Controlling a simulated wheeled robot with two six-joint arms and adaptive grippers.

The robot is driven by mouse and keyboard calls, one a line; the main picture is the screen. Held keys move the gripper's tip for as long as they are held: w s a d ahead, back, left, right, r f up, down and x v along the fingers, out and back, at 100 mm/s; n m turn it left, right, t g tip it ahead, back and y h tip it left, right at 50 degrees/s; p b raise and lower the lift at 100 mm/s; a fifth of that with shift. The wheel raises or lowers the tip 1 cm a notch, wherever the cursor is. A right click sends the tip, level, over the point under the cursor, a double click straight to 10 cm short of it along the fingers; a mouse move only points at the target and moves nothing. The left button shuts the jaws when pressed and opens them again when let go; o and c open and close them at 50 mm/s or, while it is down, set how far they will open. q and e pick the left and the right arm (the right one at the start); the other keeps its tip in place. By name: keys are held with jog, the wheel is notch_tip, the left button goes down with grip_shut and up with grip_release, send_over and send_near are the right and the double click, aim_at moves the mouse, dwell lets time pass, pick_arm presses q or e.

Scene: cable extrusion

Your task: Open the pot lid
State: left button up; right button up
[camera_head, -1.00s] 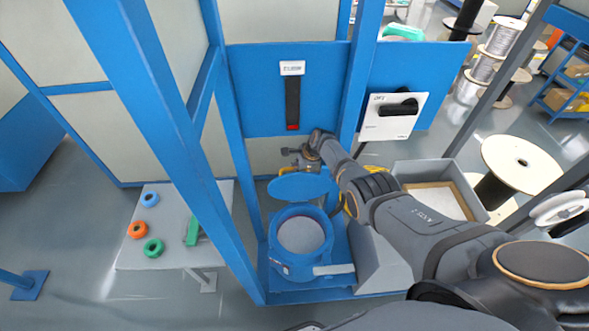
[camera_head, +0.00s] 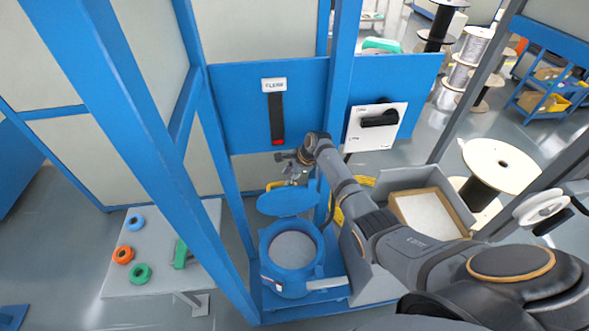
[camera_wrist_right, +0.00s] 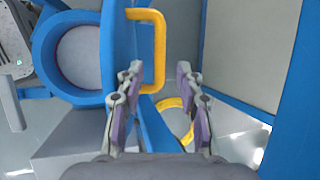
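The blue pot (camera_head: 291,262) stands on a blue stand in the head view, its round mouth uncovered. Its blue lid (camera_head: 285,203) is raised at the back edge of the pot. In the right wrist view the lid (camera_wrist_right: 112,45) is seen nearly edge-on beside the pot's mouth (camera_wrist_right: 82,55). A yellow handle (camera_wrist_right: 160,50) sticks out from the lid. My right gripper (camera_head: 291,172) is behind and above the lid. In the right wrist view its two fingers (camera_wrist_right: 159,70) are apart and empty, near the handle's lower end. My left gripper is not in view.
A blue post (camera_head: 342,75) and a blue panel (camera_head: 235,110) stand close to my right arm. A grey bin (camera_head: 455,197) lies to the right. A grey table (camera_head: 150,283) with several coloured rings stands at left. A yellow ring (camera_wrist_right: 175,105) shows below the handle.

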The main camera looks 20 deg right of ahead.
jog(key=v, duration=0.5)
jog(key=shift+r, duration=0.3)
jog(key=shift+s+d, duration=0.1)
